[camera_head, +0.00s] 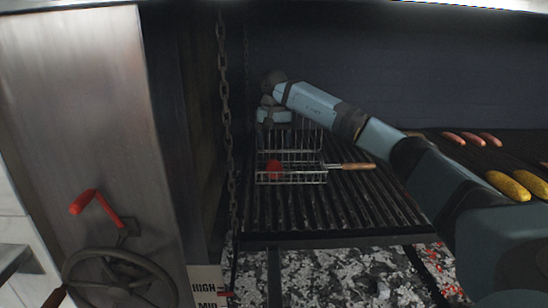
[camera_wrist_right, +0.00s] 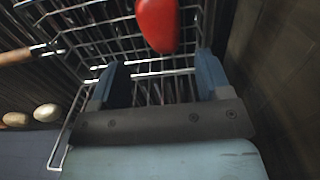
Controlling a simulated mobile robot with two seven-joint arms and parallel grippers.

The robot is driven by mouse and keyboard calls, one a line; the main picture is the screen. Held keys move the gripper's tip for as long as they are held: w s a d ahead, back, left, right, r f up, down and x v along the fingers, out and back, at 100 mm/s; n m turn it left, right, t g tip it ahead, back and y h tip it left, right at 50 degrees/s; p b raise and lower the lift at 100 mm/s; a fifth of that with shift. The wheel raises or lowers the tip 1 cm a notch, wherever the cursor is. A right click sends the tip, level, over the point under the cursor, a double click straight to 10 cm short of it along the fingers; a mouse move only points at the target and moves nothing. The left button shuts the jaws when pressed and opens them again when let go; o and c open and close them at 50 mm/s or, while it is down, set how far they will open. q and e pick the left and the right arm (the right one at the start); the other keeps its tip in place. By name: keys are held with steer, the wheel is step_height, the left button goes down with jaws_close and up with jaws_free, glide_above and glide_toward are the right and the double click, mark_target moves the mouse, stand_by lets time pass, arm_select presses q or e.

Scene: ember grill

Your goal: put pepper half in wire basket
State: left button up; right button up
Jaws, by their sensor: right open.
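The red pepper half (camera_head: 274,169) lies in the front left part of the wire basket (camera_head: 305,182). In the right wrist view the pepper half (camera_wrist_right: 157,24) is at the top, over the wires of the basket (camera_wrist_right: 98,32). My right gripper (camera_head: 275,117) is at the back left of the basket, behind the pepper half. The right wrist view shows my right gripper (camera_wrist_right: 160,78) open and empty, its two fingers apart from the pepper half. My left gripper is in neither view.
The basket rests on a dark grill grate (camera_head: 350,210), its wooden handle (camera_head: 358,166) pointing right. Sausages (camera_head: 472,138) and corn (camera_head: 508,186) lie at the right. A chain (camera_head: 224,75) hangs left of the basket. A crank wheel (camera_head: 118,278) is at the lower left.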

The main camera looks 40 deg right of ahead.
mark_target(274, 163)
steer(key=shift+r, duration=2)
